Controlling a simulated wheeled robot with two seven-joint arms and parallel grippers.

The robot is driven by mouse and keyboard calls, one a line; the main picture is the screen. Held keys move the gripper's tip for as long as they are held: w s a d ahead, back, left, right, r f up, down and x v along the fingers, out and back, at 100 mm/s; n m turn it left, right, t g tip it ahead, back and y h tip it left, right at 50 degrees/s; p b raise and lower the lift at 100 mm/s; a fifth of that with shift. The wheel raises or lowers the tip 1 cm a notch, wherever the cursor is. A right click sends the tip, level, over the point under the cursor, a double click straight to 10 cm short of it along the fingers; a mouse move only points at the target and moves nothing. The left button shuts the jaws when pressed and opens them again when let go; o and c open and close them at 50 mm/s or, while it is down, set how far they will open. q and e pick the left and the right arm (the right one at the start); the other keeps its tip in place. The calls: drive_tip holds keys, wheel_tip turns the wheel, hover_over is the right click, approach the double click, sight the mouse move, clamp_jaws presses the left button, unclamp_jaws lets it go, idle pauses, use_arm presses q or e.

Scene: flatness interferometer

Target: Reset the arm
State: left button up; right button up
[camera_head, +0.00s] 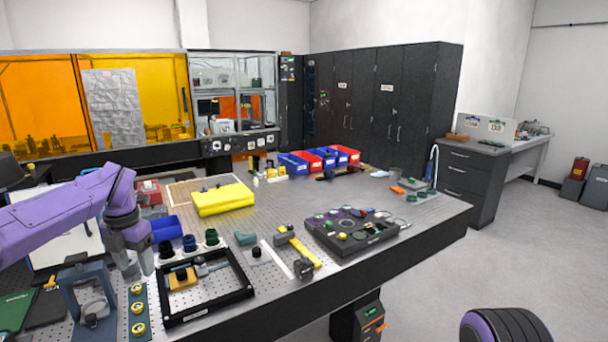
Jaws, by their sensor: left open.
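My left arm is purple and comes in from the left edge. Its gripper (139,262) points down over the left part of the optical table (360,228), above the gap between a blue-grey bracket and a black frame. The gripper is open, and I see nothing between its fingers. Whether its fingertips touch the table cannot be told. My right gripper is not in view; a purple and black rounded part of mine shows at the bottom right.
Near the left gripper stand a blue-grey bracket (72,297), a strip with brass knobs (138,309) and a black frame (165,322). Further off are a yellow case (222,199), a dark instrument box (352,232) and red and blue bins (293,163).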

use_arm(q)
wheel_tip(320, 180, down, 5)
drive_tip(key=w+a+m+y, duration=0.2)
drive_tip(key=y, duration=0.2)
drive_tip(key=s+d+f+m+t+y+b, duration=0.1)
drive_tip(key=s+d+f+m+t+b, duration=0.15)
drive_tip(key=f+m, duration=0.45)
drive_tip(key=s+d+f+m+t+y+b, duration=0.1)
drive_tip(key=s+d+f+m+t, duration=0.2)
drive_tip(key=f, duration=0.8)
drive_tip(key=s+d+f+m+t+y+b, duration=0.1)
drive_tip(key=s+d+f+m+t+b, duration=0.2)
drive_tip(key=f, duration=0.6)
drive_tip(key=s+f+m+g+h+b, duration=0.1)
drive_tip(key=s+f+m, duration=0.3)
drive_tip(key=s, duration=0.6)
drive_tip(key=s+d+f+m+g+h+b, duration=0.1)
drive_tip(key=s+f+m+g+b, duration=0.2)
drive_tip(key=s+f, duration=0.6)
drive_tip(key=s+f+m+g+h+b, duration=0.2)
drive_tip(key=s+f+m, duration=0.3)
drive_tip(key=s, duration=0.8)
drive_tip(key=shift+d+f+m, duration=0.3)
drive_tip(key=shift+f, duration=0.4)
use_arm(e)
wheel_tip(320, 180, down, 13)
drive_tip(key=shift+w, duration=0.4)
